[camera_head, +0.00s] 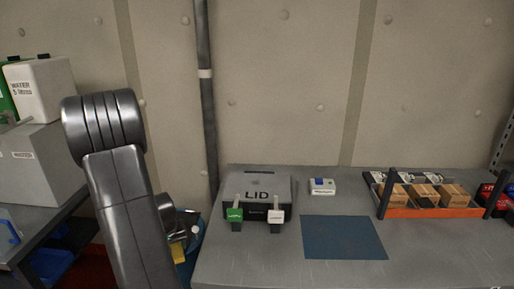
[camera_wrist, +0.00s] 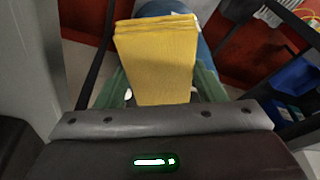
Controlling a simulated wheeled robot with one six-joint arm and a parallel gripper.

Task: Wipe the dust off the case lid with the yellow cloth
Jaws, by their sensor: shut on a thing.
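The yellow cloth (camera_wrist: 158,62) is a folded pad in the middle of the wrist view. My gripper (camera_wrist: 163,92) is shut on it, with a green finger at each side. In the head view my arm hides the gripper, and only a small yellow bit shows low beside the arm. The case (camera_head: 258,203) is dark and stands closed on the grey bench. Its lid (camera_head: 262,184) is marked LID and faces up. A green tag and a white tag hang at its front. Dust on the lid is too fine to make out. My gripper is left of the case, apart from it.
A blue mat (camera_head: 344,238) lies right of the case. A small white box (camera_head: 322,187) stands behind the mat. An orange tray (camera_head: 430,209) with brown boxes is at the right. A dark pipe (camera_head: 205,100) runs down the wall. A blue bin (camera_wrist: 293,77) shows beside the cloth.

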